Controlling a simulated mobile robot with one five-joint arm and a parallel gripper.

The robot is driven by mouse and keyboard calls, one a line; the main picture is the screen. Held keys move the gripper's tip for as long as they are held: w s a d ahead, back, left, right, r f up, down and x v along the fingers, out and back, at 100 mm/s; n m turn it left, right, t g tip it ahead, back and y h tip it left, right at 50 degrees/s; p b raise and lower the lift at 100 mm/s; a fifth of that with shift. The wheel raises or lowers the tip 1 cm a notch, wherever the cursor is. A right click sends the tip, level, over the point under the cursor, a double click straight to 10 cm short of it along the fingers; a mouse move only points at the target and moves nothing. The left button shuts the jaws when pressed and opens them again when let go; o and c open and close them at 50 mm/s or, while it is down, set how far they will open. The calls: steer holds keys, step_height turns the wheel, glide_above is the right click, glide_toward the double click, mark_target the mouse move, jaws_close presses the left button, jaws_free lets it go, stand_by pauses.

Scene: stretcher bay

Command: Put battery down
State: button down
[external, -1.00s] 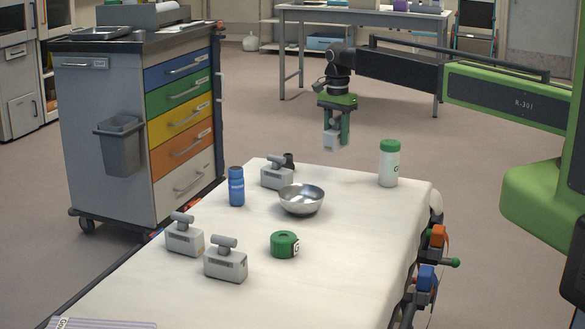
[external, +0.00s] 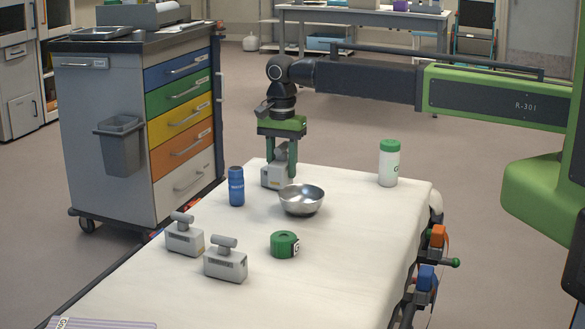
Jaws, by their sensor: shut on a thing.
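My gripper (external: 279,160) is at the far end of the covered stretcher (external: 350,245), pointing down. Two more such batteries stand at the near left, one battery (external: 184,240) behind the other battery (external: 226,265).
A steel bowl (external: 301,203) stands just right of my gripper and a blue bottle (external: 236,188) to its left. A green tape roll (external: 284,245) and a white bottle with green lid (external: 389,165) stand on the stretcher. A drawer cart (external: 150,140) is at left.

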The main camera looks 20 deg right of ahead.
steer(key=s+a+f+b, duration=0.1)
steer(key=a+f+b, duration=0.1)
steer(key=a, duration=0.1)
steer(key=s+a+f+b, duration=0.1)
steer(key=a+f+b, duration=0.1)
steer(key=a, duration=0.2)
steer(key=a+f+b, duration=0.3)
steer(key=a, duration=0.1)
steer(key=shift+s, duration=0.4)
steer(key=shift+s+a, duration=0.15)
steer(key=shift+a, duration=0.05)
step_height(320, 180, down, 5)
steer(key=b, duration=0.4)
steer(key=shift+r+b, duration=0.2)
steer(key=shift+b, duration=0.15)
steer(key=c, duration=0.9)
jaws_free()
steer(key=shift+r, duration=0.1)
steer(key=shift+r, duration=0.1)
step_height(320, 180, up, 12)
steer(key=p, duration=1.2)
steer(key=shift+r+p, duration=0.15)
steer(key=shift+p, duration=0.2)
